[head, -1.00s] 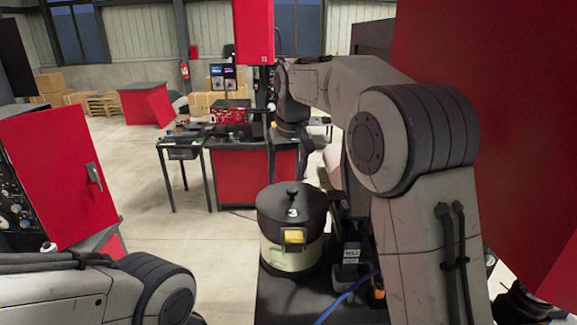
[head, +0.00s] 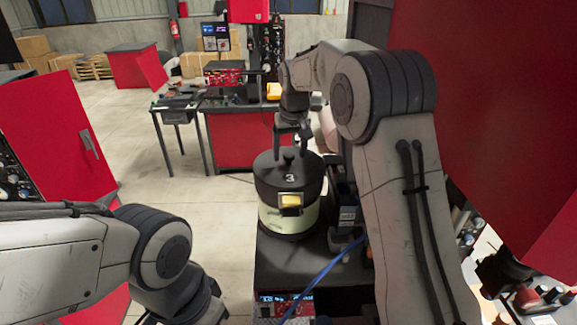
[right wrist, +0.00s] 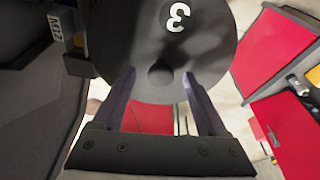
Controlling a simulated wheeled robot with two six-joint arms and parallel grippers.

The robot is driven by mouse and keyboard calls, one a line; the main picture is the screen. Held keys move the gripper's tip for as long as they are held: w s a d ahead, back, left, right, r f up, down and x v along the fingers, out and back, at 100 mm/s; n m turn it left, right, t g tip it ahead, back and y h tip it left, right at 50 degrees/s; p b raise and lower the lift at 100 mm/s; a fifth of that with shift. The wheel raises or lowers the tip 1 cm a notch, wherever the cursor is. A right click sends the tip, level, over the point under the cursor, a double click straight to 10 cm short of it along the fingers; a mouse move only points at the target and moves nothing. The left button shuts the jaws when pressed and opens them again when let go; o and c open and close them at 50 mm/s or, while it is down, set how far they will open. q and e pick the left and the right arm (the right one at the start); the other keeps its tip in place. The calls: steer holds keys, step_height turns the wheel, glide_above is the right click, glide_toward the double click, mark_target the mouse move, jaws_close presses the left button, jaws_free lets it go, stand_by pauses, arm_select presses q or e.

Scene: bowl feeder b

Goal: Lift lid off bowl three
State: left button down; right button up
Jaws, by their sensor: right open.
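Bowl three (head: 289,215) is a pale round bowl with a yellow latch on its front, standing on a dark machine top. Its black lid (head: 280,177), marked with a white 3, sits on it with a small knob (head: 289,157) in the middle. My right gripper (head: 293,153) is open above the lid, its fingers pointing down around the knob. In the right wrist view the lid (right wrist: 205,50) fills the top middle, and the round knob (right wrist: 161,74) lies between the two finger tips. I cannot tell whether the fingers touch it. My left gripper is out of view.
The dark machine top (head: 275,262) has a blue cable (head: 325,272) and small fittings right of the bowl. A red cabinet (head: 480,110) rises close on the right. A red cabinet door (head: 60,150) stands at the left. A workbench (head: 235,135) is behind, with open floor between.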

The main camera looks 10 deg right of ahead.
steer(key=shift+f, duration=0.25)
jaws_close()
steer(key=shift+r, duration=0.1)
steer(key=shift+r, duration=0.1)
